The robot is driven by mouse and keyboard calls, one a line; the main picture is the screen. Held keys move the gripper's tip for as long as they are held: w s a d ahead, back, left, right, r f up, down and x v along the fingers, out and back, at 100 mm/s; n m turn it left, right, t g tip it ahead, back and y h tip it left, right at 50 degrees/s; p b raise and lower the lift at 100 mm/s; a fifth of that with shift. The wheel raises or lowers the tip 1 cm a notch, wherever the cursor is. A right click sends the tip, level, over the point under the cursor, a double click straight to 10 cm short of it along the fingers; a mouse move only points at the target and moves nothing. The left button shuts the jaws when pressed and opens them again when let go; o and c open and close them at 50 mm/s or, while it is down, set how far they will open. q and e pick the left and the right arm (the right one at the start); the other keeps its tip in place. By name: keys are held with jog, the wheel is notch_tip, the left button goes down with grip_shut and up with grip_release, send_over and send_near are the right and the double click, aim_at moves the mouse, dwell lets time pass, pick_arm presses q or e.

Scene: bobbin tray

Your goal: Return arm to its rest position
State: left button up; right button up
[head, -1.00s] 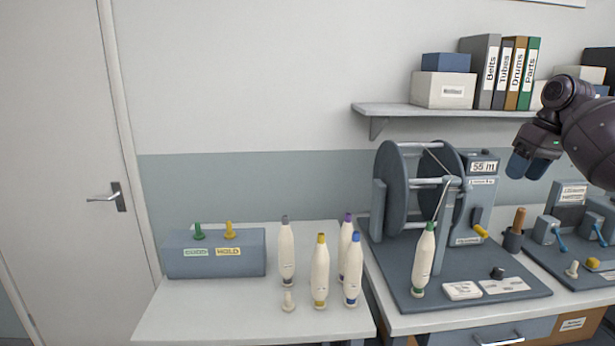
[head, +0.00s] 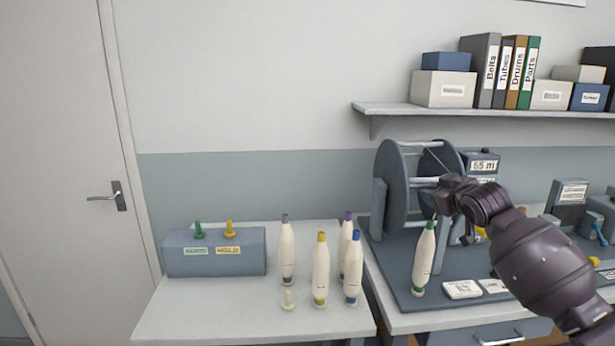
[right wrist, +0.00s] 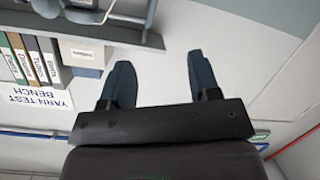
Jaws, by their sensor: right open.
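My right arm comes in from the lower right of the head view, its wrist in front of the winding machine. My right gripper (right wrist: 158,62) is open in the right wrist view, with nothing between its blue-grey fingers. In the head view its fingers are hard to make out against the machine. My left arm and gripper are not in view.
A green-tipped bobbin (head: 424,260) stands on the base of the reel machine (head: 391,195), near my right wrist. Several more bobbins, one yellow-tipped (head: 320,270), stand on the left table (head: 210,315) beside a grey box (head: 190,262). A shelf (head: 480,111) hangs above.

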jog(key=s+a+f+t+y, duration=0.1)
jog(key=s+a+f, duration=0.2)
jog(key=s+f, duration=0.6)
jog(key=s+a+f, duration=0.3)
jog(key=s+f, duration=0.4)
jog(key=f, duration=0.4)
jog(key=s+d+f+m+g+h, duration=0.1)
jog(key=s+f+m+g, duration=0.1)
jog(key=s+f, duration=0.8)
jog(key=s+d+f+m+g+h+b, duration=0.1)
jog(key=s+f+m+g, duration=0.1)
jog(key=s+f, duration=0.9)
jog(key=s+m, duration=0.1)
jog(key=s, duration=0.7)
jog(key=shift+f+h, duration=0.15)
jog(key=shift+h, duration=0.25)
jog(key=shift+w+d, duration=0.1)
jog(key=shift+c, duration=0.3)
